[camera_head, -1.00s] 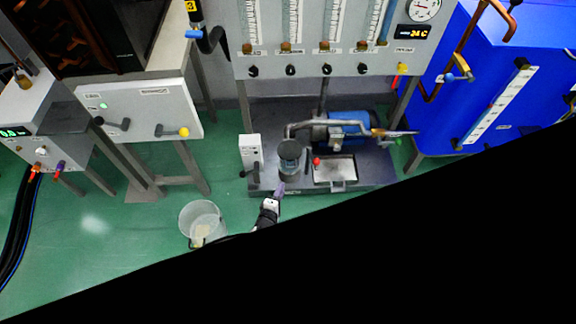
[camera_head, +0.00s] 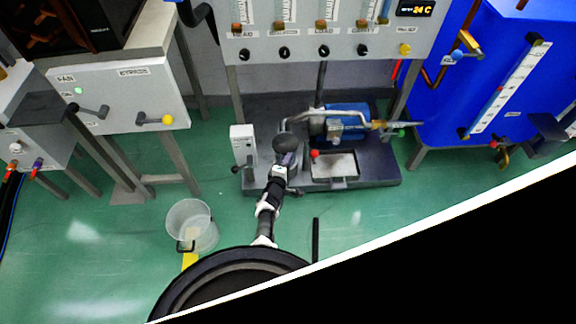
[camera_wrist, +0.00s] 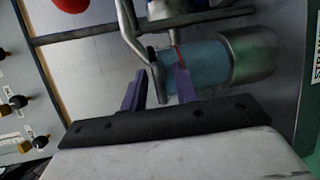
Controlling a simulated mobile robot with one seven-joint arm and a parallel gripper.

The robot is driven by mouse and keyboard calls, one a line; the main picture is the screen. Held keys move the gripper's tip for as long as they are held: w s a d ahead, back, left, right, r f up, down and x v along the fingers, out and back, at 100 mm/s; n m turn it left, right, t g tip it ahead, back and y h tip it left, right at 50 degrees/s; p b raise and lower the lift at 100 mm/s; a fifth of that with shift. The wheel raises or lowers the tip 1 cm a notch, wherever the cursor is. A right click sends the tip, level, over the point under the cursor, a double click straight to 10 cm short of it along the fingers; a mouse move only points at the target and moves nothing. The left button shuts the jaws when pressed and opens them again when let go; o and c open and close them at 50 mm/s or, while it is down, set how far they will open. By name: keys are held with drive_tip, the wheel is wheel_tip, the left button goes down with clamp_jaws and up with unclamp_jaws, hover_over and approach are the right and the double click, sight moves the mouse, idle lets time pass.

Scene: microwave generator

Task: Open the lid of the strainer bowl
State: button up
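The strainer bowl stands on the dark base of the rig. In the wrist view it is a clear, bluish cylinder (camera_wrist: 207,62) lying sideways in the picture, with a thin red line around it. Its dark round lid (camera_head: 287,143) shows in the head view and appears edge-on in the wrist view (camera_wrist: 156,82). My gripper (camera_head: 287,159) is at the lid's near side and hides most of the bowl in the head view. In the wrist view its two purple fingers (camera_wrist: 161,74) are apart, with the lid's edge between them. I cannot tell whether they touch it.
A bent pipe (camera_head: 300,117) and a blue pump (camera_head: 345,120) stand just behind and right of the bowl. A red knob (camera_head: 315,154) is close on the right, a white box (camera_head: 242,145) on the left. A clear bucket (camera_head: 192,226) stands on the green floor.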

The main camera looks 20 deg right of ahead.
drive_tip(key=shift+w+d, duration=0.1)
drive_tip(key=shift+w, duration=0.05)
drive_tip(key=shift+f, duration=0.1)
clamp_jaws()
idle(0.3)
